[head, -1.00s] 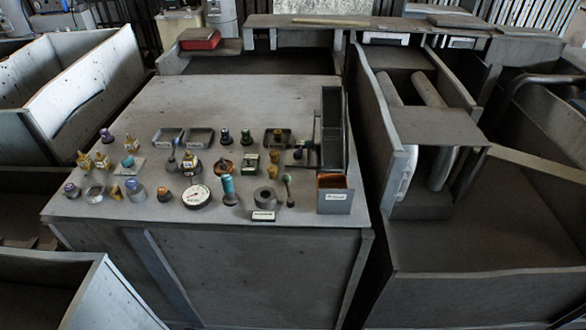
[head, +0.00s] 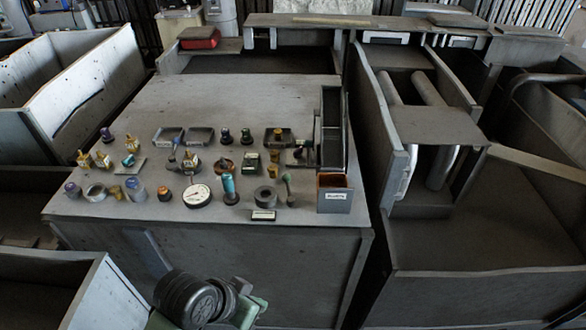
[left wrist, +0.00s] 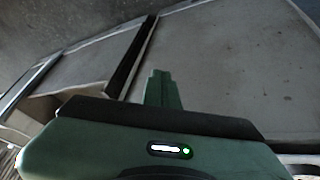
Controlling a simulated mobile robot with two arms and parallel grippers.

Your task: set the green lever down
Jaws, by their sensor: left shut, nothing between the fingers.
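A small lever with a greenish knob (head: 288,190) stands upright near the front right of the grey bench top (head: 250,105). It stands between a grey ring-shaped part and an orange-lined bin. No gripper touches it. In the left wrist view my left gripper (left wrist: 160,80) is shut and empty, its green fingers in front of grey panels. In the head view part of my own arm, dark and green, shows at the bottom, below the bench's front edge; its fingertips cannot be made out there. My right gripper is not in view.
Several small parts crowd the front of the bench, including a round gauge (head: 197,196) and a teal-topped cylinder (head: 229,188). The orange-lined bin (head: 334,199) and a tall dark tray (head: 333,130) stand at the right. The back of the bench top is clear.

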